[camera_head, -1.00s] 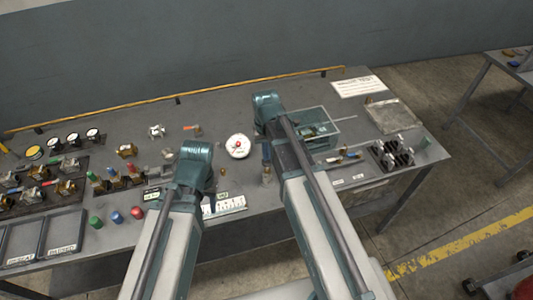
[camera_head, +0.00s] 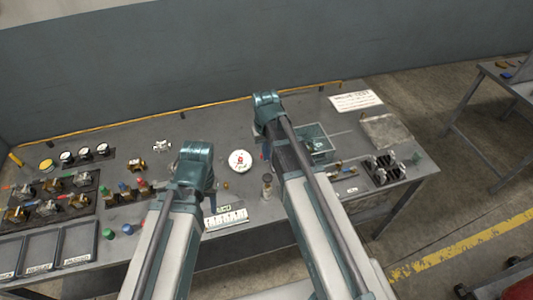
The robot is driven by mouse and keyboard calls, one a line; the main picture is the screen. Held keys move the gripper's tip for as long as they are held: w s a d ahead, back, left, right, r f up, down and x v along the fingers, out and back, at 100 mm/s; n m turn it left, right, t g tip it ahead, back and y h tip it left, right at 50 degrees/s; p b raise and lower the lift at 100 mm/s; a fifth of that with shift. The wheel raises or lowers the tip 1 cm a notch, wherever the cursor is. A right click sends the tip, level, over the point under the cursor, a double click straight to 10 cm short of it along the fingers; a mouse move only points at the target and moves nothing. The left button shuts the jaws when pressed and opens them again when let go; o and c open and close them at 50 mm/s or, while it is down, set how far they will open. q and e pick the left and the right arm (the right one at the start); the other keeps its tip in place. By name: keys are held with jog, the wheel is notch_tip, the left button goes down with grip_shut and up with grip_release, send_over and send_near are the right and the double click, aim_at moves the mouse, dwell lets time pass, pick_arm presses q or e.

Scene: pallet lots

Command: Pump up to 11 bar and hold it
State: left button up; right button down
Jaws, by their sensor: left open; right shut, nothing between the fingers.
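A round white pressure gauge (camera_head: 240,161) with a red mark at its centre stands on the bench between my two arms. Its needle and reading are too small to make out. A small upright cylinder (camera_head: 267,186), perhaps the pump, stands just left of my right arm.
Valves and fittings (camera_head: 63,190), small dials (camera_head: 84,154) and labelled trays (camera_head: 78,245) fill the left side. A clear-walled bin (camera_head: 318,138), a black rack (camera_head: 384,168), a flat tray (camera_head: 386,132) and a sign (camera_head: 355,100) lie right. Bare bench lies behind the gauge.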

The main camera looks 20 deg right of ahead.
aim_at(268, 177)
dwell(0.5)
jog(key=r+p, duration=0.3)
jog(key=shift+s+d+r, duration=0.1)
jog(key=shift+d+r, duration=0.1)
jog(key=shift+d, duration=0.2)
jog(key=shift+f, duration=0.15)
notch_tip(268, 177, down, 14)
jog(key=b, duration=1.3)
jog(key=shift+b, duration=0.35)
jog(key=shift+a, duration=0.1)
